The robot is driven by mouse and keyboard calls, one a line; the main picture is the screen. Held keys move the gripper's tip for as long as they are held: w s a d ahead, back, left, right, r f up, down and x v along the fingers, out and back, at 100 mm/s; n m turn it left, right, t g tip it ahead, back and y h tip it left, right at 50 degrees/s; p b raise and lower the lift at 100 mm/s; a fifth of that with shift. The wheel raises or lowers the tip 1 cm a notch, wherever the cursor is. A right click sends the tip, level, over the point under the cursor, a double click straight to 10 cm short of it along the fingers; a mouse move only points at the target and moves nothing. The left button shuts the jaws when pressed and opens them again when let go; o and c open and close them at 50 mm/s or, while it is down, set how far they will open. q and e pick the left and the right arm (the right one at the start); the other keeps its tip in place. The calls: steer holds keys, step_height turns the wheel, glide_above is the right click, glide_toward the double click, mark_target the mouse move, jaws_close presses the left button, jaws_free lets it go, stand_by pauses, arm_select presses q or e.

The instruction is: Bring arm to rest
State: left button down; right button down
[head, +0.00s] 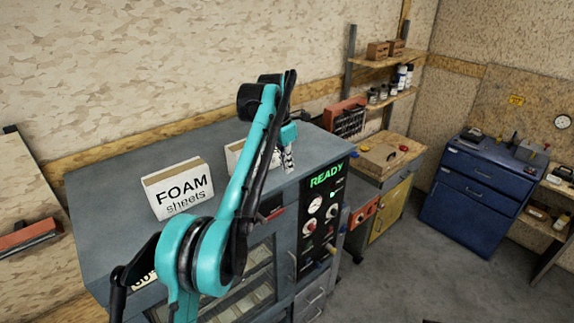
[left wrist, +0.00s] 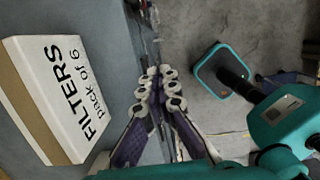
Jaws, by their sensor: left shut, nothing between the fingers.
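My left arm reaches in from the lower left of the head view and rises over the grey cabinet. My left gripper (head: 288,165) hangs down over the cabinet top near its right edge. In the left wrist view its fingers (left wrist: 158,74) are together at the tips, with nothing between them. A white box marked FILTERS (left wrist: 62,95) lies beside the fingers in the wrist view, apart from them. My right gripper is in neither view.
The grey cabinet (head: 110,200) bears a FOAM sheets box (head: 178,190) and a front panel reading READY (head: 322,215). A wooden-topped bench (head: 385,160), wall shelves (head: 375,62) and a blue drawer cabinet (head: 470,195) stand to the right. Open floor (head: 420,270) lies between.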

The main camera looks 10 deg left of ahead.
arm_select(q)
steer(key=s+f+m+t+b, duration=0.1)
steer(key=s+f+m+b, duration=0.8)
steer(key=f, duration=0.7)
steer(key=s+f+m+t+b, duration=0.2)
steer(key=s+f+m+b, duration=0.8)
steer(key=s+f+b, duration=0.3)
steer(key=s+f+m+t+y+b, duration=0.1)
steer(key=s+f+m+b, duration=0.8)
steer(key=f, duration=1)
steer(key=s+t+b, duration=0.1)
steer(key=s+b, duration=0.1)
steer(key=s, duration=0.1)
steer(key=shift+s+d+m, duration=0.25)
steer(key=shift+s+m, duration=0.15)
